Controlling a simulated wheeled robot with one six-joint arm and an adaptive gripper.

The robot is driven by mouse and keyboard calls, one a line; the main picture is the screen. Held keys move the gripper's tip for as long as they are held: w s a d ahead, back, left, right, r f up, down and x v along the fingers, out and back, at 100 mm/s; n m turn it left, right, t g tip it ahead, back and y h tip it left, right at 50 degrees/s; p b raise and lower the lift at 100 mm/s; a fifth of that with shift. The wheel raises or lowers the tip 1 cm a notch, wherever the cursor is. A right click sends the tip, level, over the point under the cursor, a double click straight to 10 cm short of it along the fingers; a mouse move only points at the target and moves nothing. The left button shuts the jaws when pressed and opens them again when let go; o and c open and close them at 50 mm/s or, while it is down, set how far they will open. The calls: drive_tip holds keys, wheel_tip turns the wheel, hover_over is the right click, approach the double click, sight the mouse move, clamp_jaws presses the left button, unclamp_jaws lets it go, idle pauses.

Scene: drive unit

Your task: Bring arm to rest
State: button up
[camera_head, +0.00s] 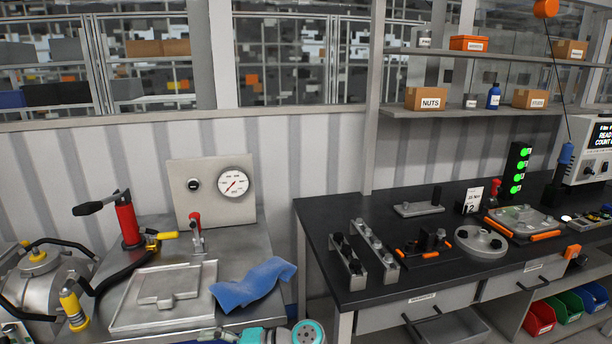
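Grey and teal rounded parts, which look like joints of my arm (305,334), show at the bottom edge, left of centre. They are cut off by the frame, in front of the left metal bench. My gripper is not in view, so whether it is open, shut or holding something cannot be seen.
The left metal bench (245,242) carries a blue cloth (252,284), a shallow metal tray (165,297), a red pump (129,222) and a gauge panel (212,190). The black workbench (330,215) at right holds fixtures and metal parts. Open drawers and bins (540,318) stand below it.

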drive_tip(key=s+d+f+m+t+h, duration=0.2)
drive_tip(key=s+d+f+t, duration=0.15)
drive_tip(key=d+f, duration=0.4)
drive_tip(key=s+d+f+m+t+h, duration=0.1)
drive_tip(key=s+d+f+t+h, duration=0.2)
drive_tip(key=f, duration=0.8)
drive_tip(key=s+d+f+m+t+h, duration=0.1)
drive_tip(key=s+d+f+t+h, duration=0.15)
drive_tip(key=s+d, duration=0.5)
drive_tip(key=s+d+f+t+h, duration=0.1)
drive_tip(key=s+d+f+h, duration=0.1)
drive_tip(key=s+d+f, duration=0.4)
drive_tip(key=s+d+r+n+t+h, duration=0.1)
drive_tip(key=s+d+r+h, duration=0.1)
drive_tip(key=s+d+r, duration=0.35)
drive_tip(key=s+d+r+t+h, duration=0.25)
drive_tip(key=s+d, duration=0.35)
drive_tip(key=s, duration=0.4)
drive_tip(key=s+d+r+n+h, duration=0.1)
drive_tip(key=s+d+r+n, duration=0.1)
drive_tip(key=s+r, duration=0.4)
drive_tip(key=s+d+r+n+t+h, duration=0.1)
drive_tip(key=s+d+r+n, duration=0.1)
drive_tip(key=s+r, duration=0.4)
wheel_tip(320, 180, up, 4)
drive_tip(key=shift+r, duration=0.25)
